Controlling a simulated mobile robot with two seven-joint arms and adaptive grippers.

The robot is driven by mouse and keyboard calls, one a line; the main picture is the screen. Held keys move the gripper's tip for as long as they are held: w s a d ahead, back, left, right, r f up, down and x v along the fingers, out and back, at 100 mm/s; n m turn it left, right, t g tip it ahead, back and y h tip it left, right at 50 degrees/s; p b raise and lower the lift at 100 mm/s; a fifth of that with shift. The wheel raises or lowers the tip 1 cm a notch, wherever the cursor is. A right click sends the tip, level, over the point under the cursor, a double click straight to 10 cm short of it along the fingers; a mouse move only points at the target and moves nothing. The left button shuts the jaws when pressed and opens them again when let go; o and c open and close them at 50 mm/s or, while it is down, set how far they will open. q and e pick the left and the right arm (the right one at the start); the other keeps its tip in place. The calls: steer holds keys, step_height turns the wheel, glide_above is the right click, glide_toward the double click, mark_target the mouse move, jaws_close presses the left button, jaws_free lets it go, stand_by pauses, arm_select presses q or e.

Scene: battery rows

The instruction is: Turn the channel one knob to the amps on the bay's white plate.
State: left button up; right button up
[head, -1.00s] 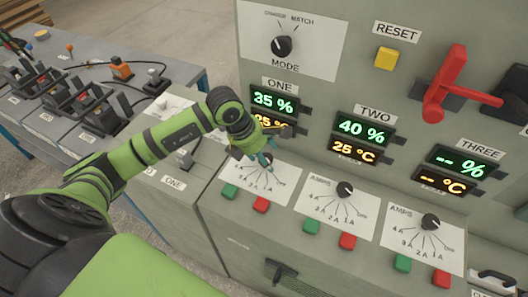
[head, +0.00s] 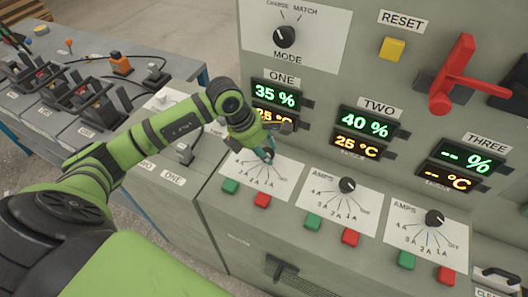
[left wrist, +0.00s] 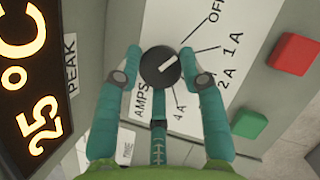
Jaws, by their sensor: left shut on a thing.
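The channel one knob (left wrist: 160,68) is round and black with a white pointer mark. In the left wrist view the mark points up and right, toward the OFF and 1 A side of its white dial (head: 262,182); I cannot tell the exact mark. My left gripper (head: 267,154) is shut on this knob, with one teal finger on either side in the left wrist view (left wrist: 160,78). The 4 A, 2 A, 1 A and OFF labels show there; 3 A is hidden behind a finger. I cannot make out a bay plate with a readable amps figure. My right gripper is not in view.
Channel one's display (head: 275,94) reads 35 %. Green (head: 230,186) and red (head: 262,200) buttons sit below its dial. The channel two knob (head: 347,185) and channel three knob (head: 434,218) are to the right. Bays with black connectors (head: 88,98) stand at left.

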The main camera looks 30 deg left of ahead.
arm_select(q)
steer(key=m+b, duration=0.2)
steer(key=m+g+b, duration=0.1)
steer(key=m+b, duration=0.1)
steer(key=b, duration=0.1)
steer(key=m+g+h+b, duration=0.1)
steer(key=m+b, duration=0.1)
steer(key=shift+w+f, duration=0.1)
steer(key=shift+w, duration=0.2)
steer(key=shift+m+g+b, duration=0.9)
steer(key=shift+m+b, duration=1.1)
steer(key=shift+m, duration=0.3)
steer(key=shift+r, duration=0.2)
steer(key=o, duration=1.1)
steer(key=shift+d, duration=0.15)
steer(key=shift+o, duration=0.2)
steer(key=shift+a+r, duration=0.35)
steer(key=shift+r, duration=0.1)
steer(key=v, duration=1.1)
